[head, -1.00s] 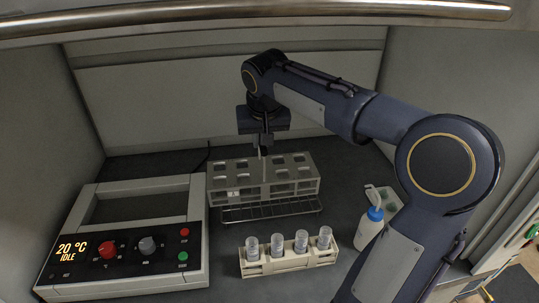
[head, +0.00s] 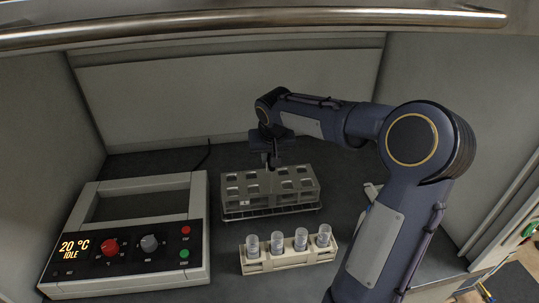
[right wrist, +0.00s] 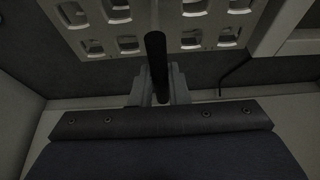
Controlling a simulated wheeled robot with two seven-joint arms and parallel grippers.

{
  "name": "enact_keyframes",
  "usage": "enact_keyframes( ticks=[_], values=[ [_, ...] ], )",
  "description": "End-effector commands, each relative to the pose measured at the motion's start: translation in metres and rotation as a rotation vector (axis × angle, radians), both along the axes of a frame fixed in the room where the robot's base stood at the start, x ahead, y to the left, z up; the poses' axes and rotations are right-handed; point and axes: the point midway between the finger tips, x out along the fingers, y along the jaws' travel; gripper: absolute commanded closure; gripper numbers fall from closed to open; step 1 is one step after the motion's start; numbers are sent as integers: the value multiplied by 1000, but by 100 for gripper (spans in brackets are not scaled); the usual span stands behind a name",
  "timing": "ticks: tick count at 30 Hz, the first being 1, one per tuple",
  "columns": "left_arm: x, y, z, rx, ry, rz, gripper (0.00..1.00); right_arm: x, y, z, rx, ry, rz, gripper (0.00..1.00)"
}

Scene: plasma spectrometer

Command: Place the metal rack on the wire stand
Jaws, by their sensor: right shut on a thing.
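The metal rack (head: 270,191) is a grey block with rows of square holes and an upright handle in its middle. My right gripper (head: 269,164) is shut on that handle from above. The right wrist view shows the rack's top (right wrist: 105,32) and the dark handle (right wrist: 156,62) between the fingers (right wrist: 155,85). The wire stand (head: 272,213) lies right under the rack; only its front and side edges show. The rack is level and at or just above the stand; I cannot tell if they touch fully. My left gripper is not in view.
A heater unit (head: 128,240) with a raised frame and display stands at left. A beige holder (head: 288,260) with several capped tubes (head: 301,239) stands in front of the stand. A bottle, mostly hidden by my right arm, is at right. A metal bar (head: 250,20) crosses the top.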

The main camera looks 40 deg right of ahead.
Motion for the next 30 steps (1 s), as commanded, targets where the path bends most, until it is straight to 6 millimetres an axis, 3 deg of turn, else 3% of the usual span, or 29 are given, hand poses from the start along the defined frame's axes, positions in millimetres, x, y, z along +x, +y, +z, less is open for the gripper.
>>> enact_keyframes(
  ticks=[6,7,11,23,30],
  values=[
    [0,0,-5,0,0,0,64,0,0,-4,-1,-2,0,100],
    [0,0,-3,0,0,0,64,0,0,-3,0,-1,-1,81],
    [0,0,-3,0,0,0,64,0,0,-2,0,0,-1,64],
    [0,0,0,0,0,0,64,-1,1,5,-1,-3,-1,64],
    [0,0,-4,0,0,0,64,-16,9,48,-5,-7,0,64]
  ],
)
